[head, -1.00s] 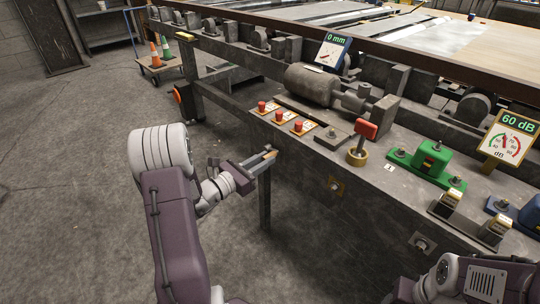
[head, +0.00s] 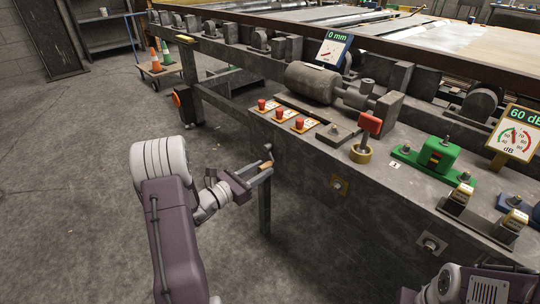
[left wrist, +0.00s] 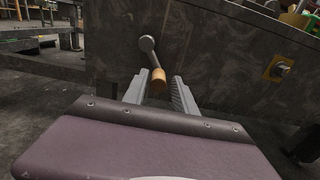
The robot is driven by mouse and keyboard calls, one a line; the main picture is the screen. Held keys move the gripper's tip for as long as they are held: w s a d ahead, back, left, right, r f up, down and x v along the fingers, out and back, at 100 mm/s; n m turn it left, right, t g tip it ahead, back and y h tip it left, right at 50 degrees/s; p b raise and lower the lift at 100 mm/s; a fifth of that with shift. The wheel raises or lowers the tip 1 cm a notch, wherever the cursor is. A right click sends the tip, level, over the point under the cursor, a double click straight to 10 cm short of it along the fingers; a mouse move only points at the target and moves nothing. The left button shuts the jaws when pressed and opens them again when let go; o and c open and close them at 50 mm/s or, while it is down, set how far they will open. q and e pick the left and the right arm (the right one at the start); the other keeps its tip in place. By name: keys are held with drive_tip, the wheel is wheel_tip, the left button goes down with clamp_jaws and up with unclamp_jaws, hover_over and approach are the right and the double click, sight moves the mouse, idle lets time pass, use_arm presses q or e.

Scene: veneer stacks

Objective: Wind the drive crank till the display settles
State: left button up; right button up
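The drive crank (head: 267,152) is on the left end face of the machine frame, a grey lever with a wooden handle (left wrist: 158,77). In the left wrist view the crank arm (left wrist: 148,50) slants from its grey hub down right to the handle. My left gripper (left wrist: 159,80) is open, its two fingers on either side of the handle with a gap at each side. In the head view this gripper (head: 252,174) is at the handle. The display (head: 333,49) reads 0 mm. My right gripper is out of view; only part of that arm shows.
Red buttons (head: 281,115) on yellow plates, a red-handled lever (head: 370,124) and a green block (head: 438,154) sit on the ledge. A second display (head: 517,134) reads 60 dB. The floor (head: 90,190) left of the machine is clear; a cart with cones (head: 156,60) stands farther back.

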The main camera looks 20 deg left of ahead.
use_arm(q)
drive_tip(key=shift+s+r, duration=0.1)
drive_tip(key=v, duration=0.7)
drive_tip(key=shift+p, duration=0.35)
